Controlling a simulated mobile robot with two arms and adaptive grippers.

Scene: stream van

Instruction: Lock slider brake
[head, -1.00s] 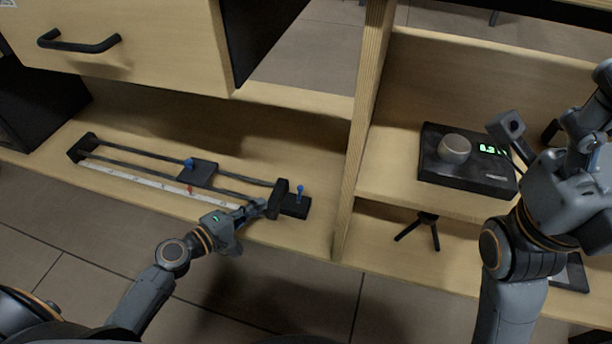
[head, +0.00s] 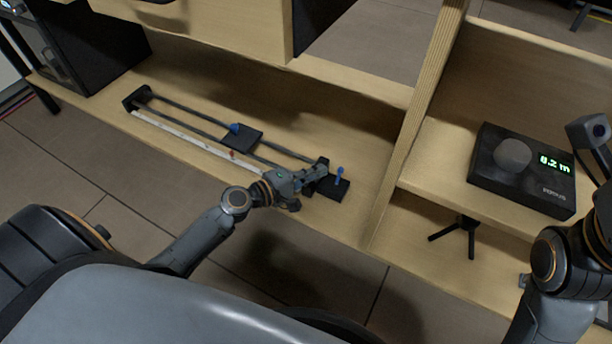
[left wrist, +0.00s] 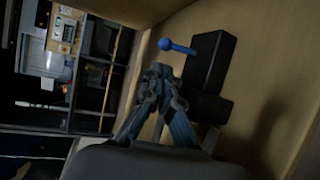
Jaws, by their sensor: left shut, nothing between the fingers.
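The slider has two dark rails with a black carriage (head: 241,138) bearing a blue knob (head: 234,128). At its right end is a black block (head: 332,189) with an upright blue-tipped lever (head: 340,174), likely the brake. In the left wrist view the blue lever (left wrist: 178,46) sticks out from the black block (left wrist: 208,62). My left gripper (head: 318,174) is shut and empty, just left of the lever. In the left wrist view its fingertips (left wrist: 160,72) are close to the lever, seemingly apart from it.
A white ruler strip (head: 190,142) with a red marker runs along the slider's front. An upright wooden divider (head: 420,125) stands right of it. Beyond are a black box (head: 525,175) with a round knob and green display, and a small tripod (head: 460,233) below.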

